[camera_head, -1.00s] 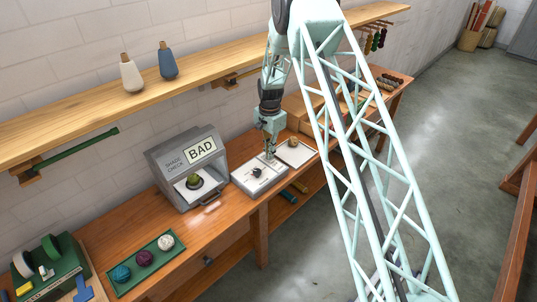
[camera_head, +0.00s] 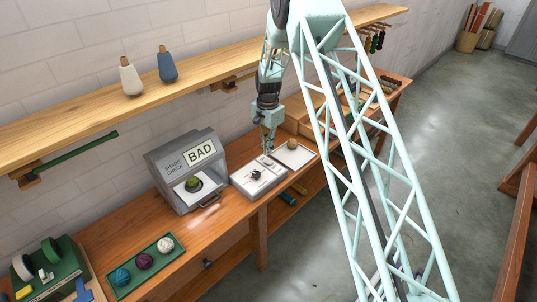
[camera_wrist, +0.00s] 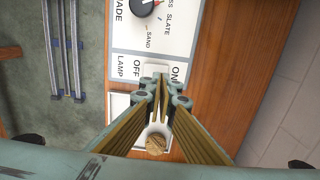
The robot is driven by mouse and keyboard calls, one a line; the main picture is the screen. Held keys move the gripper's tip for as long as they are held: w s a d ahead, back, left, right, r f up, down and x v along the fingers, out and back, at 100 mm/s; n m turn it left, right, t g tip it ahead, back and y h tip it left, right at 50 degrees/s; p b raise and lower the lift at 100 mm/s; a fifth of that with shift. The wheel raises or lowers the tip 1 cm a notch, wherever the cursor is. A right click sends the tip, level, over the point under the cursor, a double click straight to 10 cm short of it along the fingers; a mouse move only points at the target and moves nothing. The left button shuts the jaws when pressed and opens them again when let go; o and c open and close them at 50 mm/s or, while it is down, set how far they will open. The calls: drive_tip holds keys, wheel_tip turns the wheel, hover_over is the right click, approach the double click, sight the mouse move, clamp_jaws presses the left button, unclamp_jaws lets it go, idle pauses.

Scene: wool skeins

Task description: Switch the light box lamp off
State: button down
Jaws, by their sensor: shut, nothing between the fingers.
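The light box (camera_head: 187,168) is a grey hood on the bench with a sign reading BAD; a green ball (camera_head: 194,183) sits on its pale floor. The white control panel (camera_head: 250,185) stands to its right, with a black dial (camera_wrist: 141,6). In the wrist view the panel (camera_wrist: 128,40) carries LAMP, OFF and ON labels. My gripper (camera_head: 267,150) is shut and empty, over the far end of the panel.
A white tray (camera_head: 306,157) with a brown ball (camera_wrist: 156,145) lies just beyond the panel. A green tray (camera_head: 122,290) with coloured balls is at the front left. The wooden shelf (camera_head: 100,110) with two cones runs above the bench.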

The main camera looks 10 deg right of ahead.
wheel_tip(320, 180, up, 10)
drive_tip(key=w+a, duration=0.1)
drive_tip(key=shift+w+b, duration=0.35)
drive_tip(key=shift+b, duration=0.1)
idle(0.4)
wheel_tip(320, 180, up, 18)
drive_tip(key=n+t+b, duration=0.1)
drive_tip(key=n+b, duration=0.2)
hover_over(265, 160)
drive_tip(key=s, duration=1)
drive_tip(key=s+r+n+t+b, duration=0.1)
drive_tip(key=s+r, duration=0.5)
drive_tip(key=s, duration=0.3)
drive_tip(key=s+r+n+b, duration=0.2)
drive_tip(key=s+r, duration=0.4)
drive_tip(key=s, duration=0.2)
drive_tip(key=s+r+n+t+b, duration=0.1)
drive_tip(key=s+r+n+b, duration=0.2)
drive_tip(key=s, duration=1.6)
drive_tip(key=s+f+n+b, duration=0.1)
drive_tip(key=s+f, duration=0.2)
drive_tip(key=s, duration=0.7)
drive_tip(key=s+d+f+n+t+b, duration=0.1)
drive_tip(key=s+f, duration=0.1)
drive_tip(key=s, duration=0.8)
drive_tip(key=shift+f+n, duration=0.3)
drive_tip(key=shift+f, duration=0.1)
